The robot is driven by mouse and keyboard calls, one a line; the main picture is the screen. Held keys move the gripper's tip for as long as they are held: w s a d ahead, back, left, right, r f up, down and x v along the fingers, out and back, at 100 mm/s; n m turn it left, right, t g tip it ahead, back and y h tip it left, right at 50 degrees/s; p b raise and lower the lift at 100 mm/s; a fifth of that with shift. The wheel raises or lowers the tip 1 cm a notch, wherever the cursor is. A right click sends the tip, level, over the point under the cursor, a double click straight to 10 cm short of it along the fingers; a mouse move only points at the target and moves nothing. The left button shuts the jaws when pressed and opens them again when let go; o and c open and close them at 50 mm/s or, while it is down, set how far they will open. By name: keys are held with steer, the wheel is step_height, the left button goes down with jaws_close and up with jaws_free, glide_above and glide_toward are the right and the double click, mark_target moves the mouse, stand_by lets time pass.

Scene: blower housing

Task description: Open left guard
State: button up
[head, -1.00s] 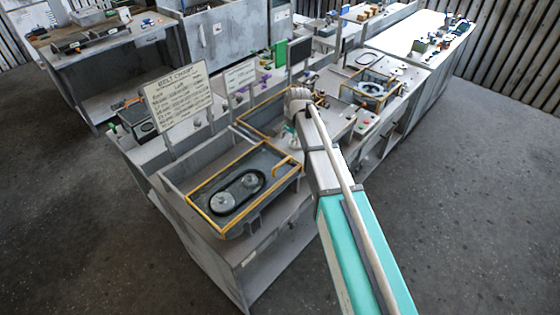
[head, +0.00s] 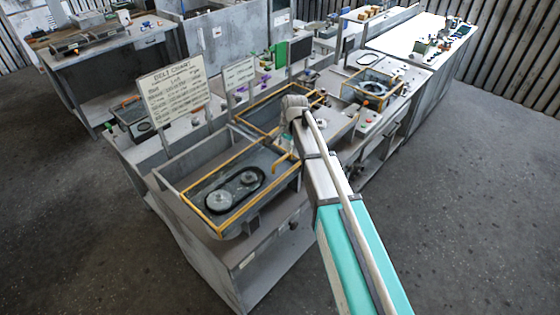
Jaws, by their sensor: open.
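The left guard (head: 208,183) is a yellow-edged frame lying flat over a grey housing, and it looks closed. A dark belt around two round pulleys (head: 235,190) shows inside it. A yellow handle (head: 282,164) stands at the guard's right end. My gripper (head: 287,146) is at the end of the arm, just above and beside this handle. It is open, but its fingers are small and partly hidden by my wrist. I cannot tell whether they touch the handle.
A second yellow-edged frame (head: 262,104) lies behind, partly hidden by my arm. A third yellow-framed unit (head: 370,88) stands farther right. A belt chart sign (head: 172,92) stands behind the left housing. The floor (head: 480,220) at right is clear.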

mark_target(282, 158)
steer(key=shift+w+a+f+b, duration=0.15)
steer(key=shift+f+b, duration=0.85)
steer(key=shift+f, duration=0.1)
steer(key=shift+w+a+f+b, duration=0.1)
steer(key=shift+a+f+b, duration=0.1)
steer(key=shift+f+b, duration=0.8)
steer(key=shift+w+a+f+b, duration=0.15)
steer(key=shift+f+b, duration=0.8)
steer(key=shift+f, duration=0.2)
